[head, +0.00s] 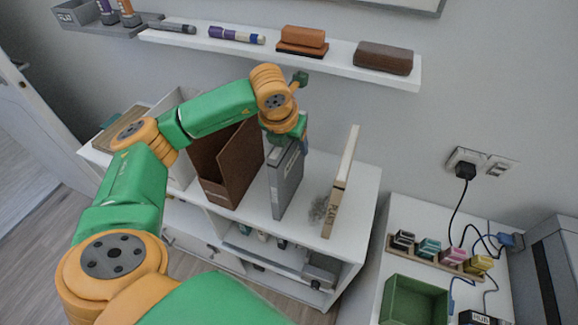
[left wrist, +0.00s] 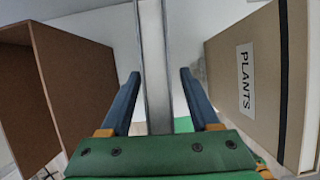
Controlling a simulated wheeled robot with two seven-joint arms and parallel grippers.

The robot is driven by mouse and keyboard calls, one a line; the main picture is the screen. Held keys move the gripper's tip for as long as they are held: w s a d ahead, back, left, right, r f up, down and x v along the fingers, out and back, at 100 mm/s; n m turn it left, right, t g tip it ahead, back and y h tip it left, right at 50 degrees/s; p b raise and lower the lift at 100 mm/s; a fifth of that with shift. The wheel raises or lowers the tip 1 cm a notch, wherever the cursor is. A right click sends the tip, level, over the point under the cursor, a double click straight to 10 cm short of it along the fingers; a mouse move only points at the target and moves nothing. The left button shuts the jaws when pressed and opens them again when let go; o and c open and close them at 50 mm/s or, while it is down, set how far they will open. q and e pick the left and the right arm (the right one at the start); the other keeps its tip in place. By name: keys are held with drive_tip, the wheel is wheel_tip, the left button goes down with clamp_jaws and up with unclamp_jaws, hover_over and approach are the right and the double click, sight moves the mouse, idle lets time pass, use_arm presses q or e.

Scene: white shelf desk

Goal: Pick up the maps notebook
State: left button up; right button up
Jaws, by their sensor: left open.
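A grey notebook (head: 285,184) stands upright on the white shelf desk, between a brown box and a notebook labelled PLANTS. Its label is too small to read in the head view, so I cannot confirm it is the maps one. In the left wrist view its narrow edge (left wrist: 154,65) lies between the two blue fingers. My left gripper (head: 291,139) is at the top of the grey notebook, and in the left wrist view it (left wrist: 159,76) is open with gaps beside the notebook. My right gripper is not in view.
The PLANTS notebook (head: 342,184) stands to the right, also in the left wrist view (left wrist: 246,75). The brown box (head: 235,165) stands close on the left. A wall shelf (head: 340,65) with erasers and markers is behind. A side table holds a green bin (head: 411,301).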

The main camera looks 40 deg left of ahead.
use_arm(q)
clamp_jaws()
idle(1.4)
